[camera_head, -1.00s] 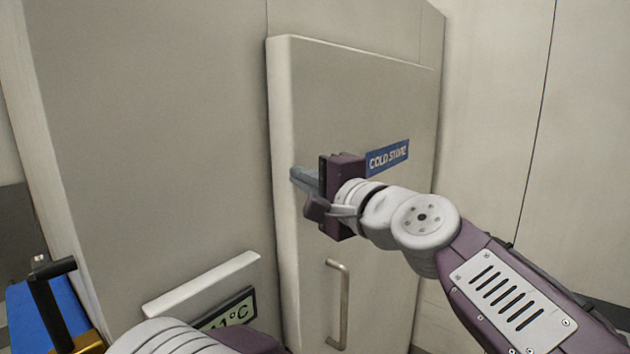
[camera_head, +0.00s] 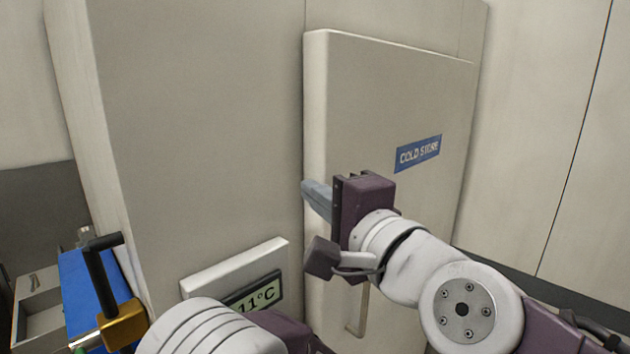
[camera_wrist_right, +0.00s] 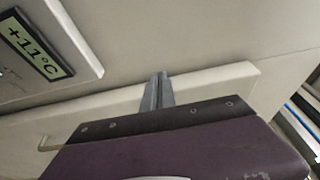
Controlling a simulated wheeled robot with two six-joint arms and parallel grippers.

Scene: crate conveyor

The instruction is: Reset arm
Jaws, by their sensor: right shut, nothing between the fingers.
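My right gripper (camera_head: 317,199) is in the middle of the head view, its grey fingers together and empty. It is in front of the left edge of the cold store door (camera_head: 390,100); I cannot tell how close. In the right wrist view the shut fingers (camera_wrist_right: 158,92) point up past the purple gripper body, with the door edge behind them. My left arm shows only as a white and purple link at the bottom of the head view. Its gripper is not in the picture.
The door has a vertical metal handle (camera_head: 357,312), partly hidden by my right arm, and a blue COLD STORE sign (camera_head: 418,153). A temperature display (camera_head: 256,299) is on the wall left of it. A blue thing with a black handle (camera_head: 103,275) stands at the lower left.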

